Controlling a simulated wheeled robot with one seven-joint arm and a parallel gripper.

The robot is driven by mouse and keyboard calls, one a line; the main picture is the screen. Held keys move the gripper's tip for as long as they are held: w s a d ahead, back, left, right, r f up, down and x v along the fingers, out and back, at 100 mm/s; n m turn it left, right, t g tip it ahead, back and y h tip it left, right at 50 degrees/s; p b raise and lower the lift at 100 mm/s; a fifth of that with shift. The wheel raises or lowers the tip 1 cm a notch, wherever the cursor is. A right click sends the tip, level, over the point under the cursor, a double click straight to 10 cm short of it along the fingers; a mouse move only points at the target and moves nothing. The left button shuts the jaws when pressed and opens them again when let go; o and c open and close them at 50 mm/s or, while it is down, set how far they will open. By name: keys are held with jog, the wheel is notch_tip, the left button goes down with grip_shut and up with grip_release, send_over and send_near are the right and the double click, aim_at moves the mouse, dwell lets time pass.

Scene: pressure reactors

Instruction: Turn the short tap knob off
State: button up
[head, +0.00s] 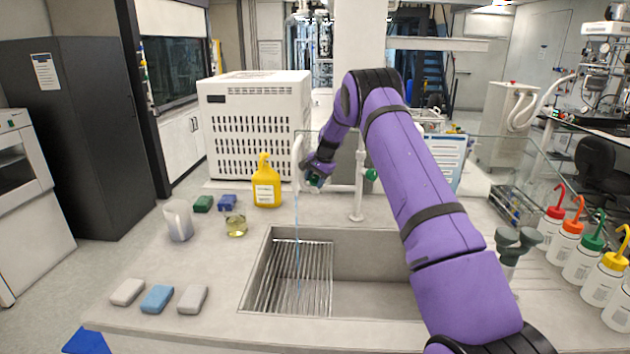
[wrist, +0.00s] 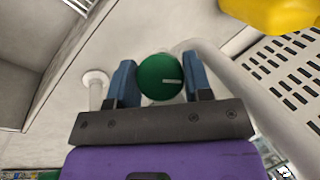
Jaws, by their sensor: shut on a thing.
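A white tap fixture (head: 358,198) stands at the back edge of the sink (head: 380,299). One green knob (head: 371,174) shows on its right side, free of my gripper. My gripper (head: 314,180) is on the left, beside the white curved spout (head: 297,154). In the wrist view, my gripper's blue fingers (wrist: 160,82) are shut on a round green knob (wrist: 158,72) with a short white mark. The knob's attachment is hidden. A thin bluish stream of water (head: 297,228) runs down into the sink. I cannot tell which knob is the short tap's.
A yellow bottle (head: 266,186), a glass beaker (head: 179,221) and a small flask (head: 236,226) stand left of the tap. Sponges (head: 157,298) lie at the front left. Several wash bottles (head: 583,253) stand at the right. A white perforated box (head: 255,125) is behind.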

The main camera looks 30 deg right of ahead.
jog(key=m+t, duration=0.2)
jog(key=m, duration=0.2)
jog(key=shift+t+y, duration=0.3)
jog(key=shift+m+t, duration=1)
jog(key=shift+m, duration=0.9)
jog(key=o, duration=0.9)
jog(key=shift+s, duration=0.1)
jog(key=v, duration=0.7)
jog(key=shift+s+r, duration=0.1)
jog(key=shift+s, duration=0.05)
